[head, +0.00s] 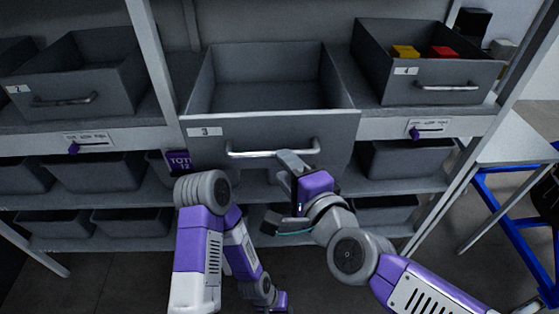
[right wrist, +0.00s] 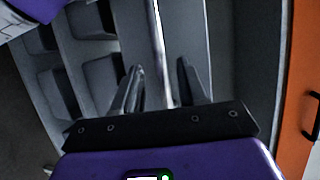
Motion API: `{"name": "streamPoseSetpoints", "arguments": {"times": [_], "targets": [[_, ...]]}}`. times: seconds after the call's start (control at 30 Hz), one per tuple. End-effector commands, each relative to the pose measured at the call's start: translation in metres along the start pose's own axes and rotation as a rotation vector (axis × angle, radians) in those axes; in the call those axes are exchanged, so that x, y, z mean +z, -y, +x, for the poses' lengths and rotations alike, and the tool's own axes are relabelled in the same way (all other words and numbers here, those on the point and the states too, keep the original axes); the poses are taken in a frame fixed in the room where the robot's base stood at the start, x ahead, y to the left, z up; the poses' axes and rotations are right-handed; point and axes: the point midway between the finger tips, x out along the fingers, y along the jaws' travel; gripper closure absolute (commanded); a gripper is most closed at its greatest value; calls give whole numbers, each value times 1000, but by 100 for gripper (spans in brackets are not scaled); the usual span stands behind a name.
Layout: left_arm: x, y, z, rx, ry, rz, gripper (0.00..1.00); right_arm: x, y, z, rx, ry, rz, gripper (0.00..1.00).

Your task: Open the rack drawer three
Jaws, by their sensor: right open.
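Rack drawer three (head: 205,132), a grey drawer with a "3" label, stands pulled out from the rack, and its empty inside shows. Its silver bar handle (head: 250,153) runs across the front. My right gripper (head: 283,190) is open at the right part of this handle. One finger overlaps the handle and the other is lower down. In the right wrist view the bar (right wrist: 158,40) passes between the two spread fingers (right wrist: 160,82); contact cannot be told. My left arm hangs folded at lower centre; the jaws of my left gripper (head: 279,301) are too small to read.
Another labelled drawer (head: 40,88) is at left. Drawer four (head: 440,88), at right, holds yellow and red items. Grey totes (head: 95,172) fill the lower shelves. A blue-framed table (head: 510,150) stands at right. An orange panel (right wrist: 300,80) edges the right wrist view.

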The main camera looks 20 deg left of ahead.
Motion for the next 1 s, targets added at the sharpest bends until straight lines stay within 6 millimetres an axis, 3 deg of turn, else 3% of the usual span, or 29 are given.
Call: {"name": "streamPoseSetpoints", "arguments": {"times": [0.1, 0.3, 0.83, 0.93, 1.0], "targets": [[0, 0, 1, 0, 0, 0, 57, 0, 0, -15, -2, -1, -1, 58], [0, 0, 1, 0, 0, 0, 57, 0, 0, -27, 0, 0, -1, 58], [0, 0, 1, 0, 0, 0, 57, 0, -1, -28, 3, 0, -1, 58], [0, 0, 1, 0, 0, 0, 57, -10, -14, -20, 32, -15, -13, 58], [0, 1, 2, 0, 0, 0, 57, -27, -36, -9, 81, -36, -39, 58]]}}
